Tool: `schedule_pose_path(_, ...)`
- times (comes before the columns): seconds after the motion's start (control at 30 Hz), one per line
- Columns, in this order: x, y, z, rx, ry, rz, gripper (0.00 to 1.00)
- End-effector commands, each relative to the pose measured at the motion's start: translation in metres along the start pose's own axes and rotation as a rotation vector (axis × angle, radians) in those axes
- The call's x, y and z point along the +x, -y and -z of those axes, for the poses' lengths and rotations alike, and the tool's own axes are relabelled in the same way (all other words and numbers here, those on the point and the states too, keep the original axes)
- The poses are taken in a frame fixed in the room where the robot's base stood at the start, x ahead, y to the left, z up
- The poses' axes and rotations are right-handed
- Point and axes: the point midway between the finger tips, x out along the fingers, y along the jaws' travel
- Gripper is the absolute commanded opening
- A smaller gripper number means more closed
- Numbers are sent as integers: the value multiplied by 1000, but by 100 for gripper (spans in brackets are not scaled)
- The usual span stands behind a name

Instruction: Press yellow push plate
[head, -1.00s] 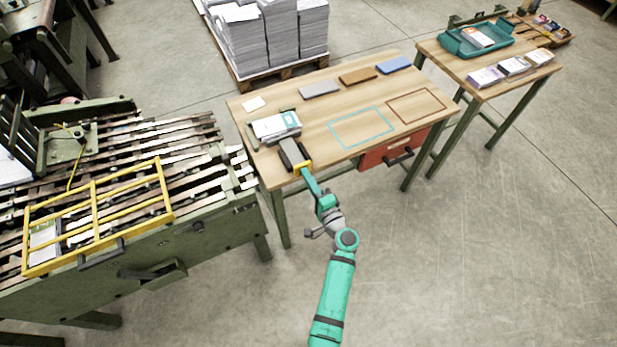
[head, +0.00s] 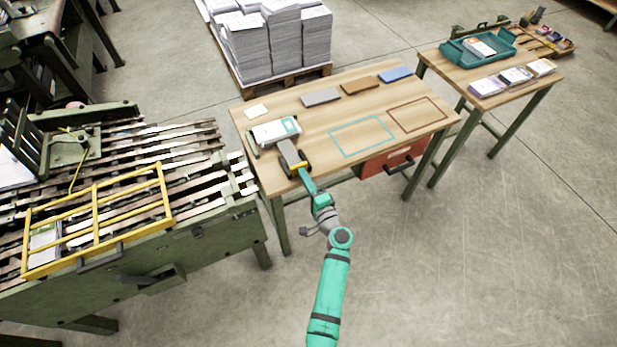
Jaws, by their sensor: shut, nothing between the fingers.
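The yellow push plate (head: 294,166) is a small yellow strip at the front end of a grey block (head: 288,152), near the left front edge of the wooden table. My gripper (head: 301,171) is shut and empty, right at the plate's near side. It looks to be touching or very close to the plate; I cannot tell which. My wrist and gripper hide part of the plate. A paper stack (head: 274,132) with a white and teal cover lies just beyond the grey block.
The wooden table (head: 330,115) also bears grey, brown and blue slabs, a white card, and teal and brown outlines. A red drawer (head: 392,160) hangs under its front. A green machine with a yellow guard frame (head: 97,222) stands left. Open floor lies right.

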Motion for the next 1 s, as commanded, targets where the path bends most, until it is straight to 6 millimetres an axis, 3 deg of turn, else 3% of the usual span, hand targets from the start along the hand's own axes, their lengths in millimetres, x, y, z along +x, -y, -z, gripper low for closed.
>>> schedule_pose_path(0.17,-19,0,1,-1,2,1,0)
schedule_pose_path(0.7,-122,0,11,2,-12,2,0)
schedule_pose_path(1.0,-136,0,13,2,-15,2,0)
